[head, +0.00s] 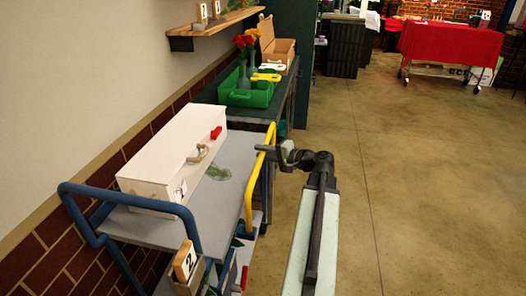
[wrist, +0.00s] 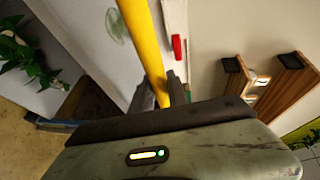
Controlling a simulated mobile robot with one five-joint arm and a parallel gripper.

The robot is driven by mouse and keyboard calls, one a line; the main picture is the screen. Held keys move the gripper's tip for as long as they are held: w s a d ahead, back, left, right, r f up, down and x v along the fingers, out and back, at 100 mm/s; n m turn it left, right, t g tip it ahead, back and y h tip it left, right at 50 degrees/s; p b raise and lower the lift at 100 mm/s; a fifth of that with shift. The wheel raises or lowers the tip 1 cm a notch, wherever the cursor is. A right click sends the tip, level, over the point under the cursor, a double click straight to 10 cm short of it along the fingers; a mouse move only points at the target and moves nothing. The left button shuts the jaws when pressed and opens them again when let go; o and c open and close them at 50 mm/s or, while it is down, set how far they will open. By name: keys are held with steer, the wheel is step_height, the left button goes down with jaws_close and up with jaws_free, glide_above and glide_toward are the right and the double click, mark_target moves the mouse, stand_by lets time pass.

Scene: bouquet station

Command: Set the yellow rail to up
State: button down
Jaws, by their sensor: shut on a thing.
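The yellow rail (head: 248,190) runs along the right side of the grey cart (head: 205,205), and part of it shows above the top's edge. My gripper (head: 275,152) is at the rail's upper bar, toward its far end, and is shut on it. In the wrist view the yellow rail (wrist: 143,35) passes between the dark fingers of my gripper (wrist: 162,92). The rail's lower mounts are partly hidden, so I cannot tell if it is fully up.
A white box (head: 165,165) with a handle and red latch stands on the cart. A blue rail (head: 120,195) bounds its near side. A green tray (head: 248,95) and flower vase are on the counter beyond. The floor at right (head: 430,190) is clear.

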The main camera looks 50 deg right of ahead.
steer(key=shift+w+d+r, duration=0.1)
steer(key=shift+r, duration=0.15)
steer(key=c, duration=1.3)
jaws_free()
steer(key=p+v, duration=0.1)
steer(key=v, duration=0.7)
steer(key=shift+w, duration=0.1)
